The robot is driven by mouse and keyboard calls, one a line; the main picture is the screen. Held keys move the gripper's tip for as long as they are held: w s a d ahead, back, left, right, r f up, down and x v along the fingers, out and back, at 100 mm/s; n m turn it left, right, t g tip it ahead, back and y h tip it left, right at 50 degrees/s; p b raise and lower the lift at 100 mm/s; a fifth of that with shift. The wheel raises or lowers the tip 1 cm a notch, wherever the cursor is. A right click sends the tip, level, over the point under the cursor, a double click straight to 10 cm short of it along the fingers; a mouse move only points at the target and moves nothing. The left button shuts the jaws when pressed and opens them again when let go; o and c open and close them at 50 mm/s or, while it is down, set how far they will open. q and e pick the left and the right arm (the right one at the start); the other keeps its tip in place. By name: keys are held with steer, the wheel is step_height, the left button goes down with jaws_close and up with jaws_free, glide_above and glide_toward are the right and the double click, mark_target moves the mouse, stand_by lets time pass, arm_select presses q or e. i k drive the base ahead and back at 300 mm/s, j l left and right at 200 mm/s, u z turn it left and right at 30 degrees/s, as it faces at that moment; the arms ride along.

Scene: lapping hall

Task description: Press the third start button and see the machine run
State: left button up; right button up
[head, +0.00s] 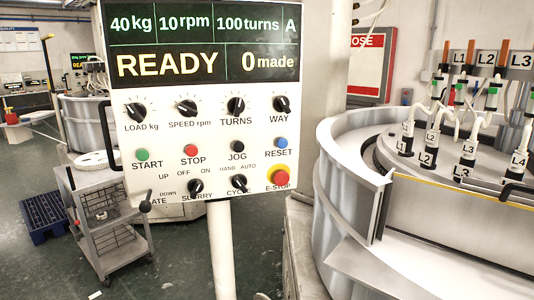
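A white control panel (212,140) on a pale post fills the middle of the head view. Its display (205,45) reads 40 kg, 10 rpm, 100 turns, A, READY and 0 made. The green START button (142,155) is at the panel's left, beside the red STOP button (190,151). The panel's machine (345,180), a large round metal basin with labelled fittings, stands at the right. A second machine (88,122) with a small lit display (80,61) stands far left. I cannot tell which panel counts as third. Neither gripper is in view.
A grey trolley (104,215) stands left of the panel post (222,250), with a blue pallet (45,215) behind it. A black JOG button, blue RESET button (281,143) and red E-STOP (280,177) are nearby on the panel. Open floor shows at lower left.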

mark_target(142, 155)
steer(key=j, duration=0.45)
steer(key=i+j+u, duration=0.1)
steer(key=j, duration=0.3)
steer(key=i+j+u, duration=0.1)
steer(key=j, duration=0.35)
steer(key=i+j, duration=0.1)
steer(key=j, duration=0.35)
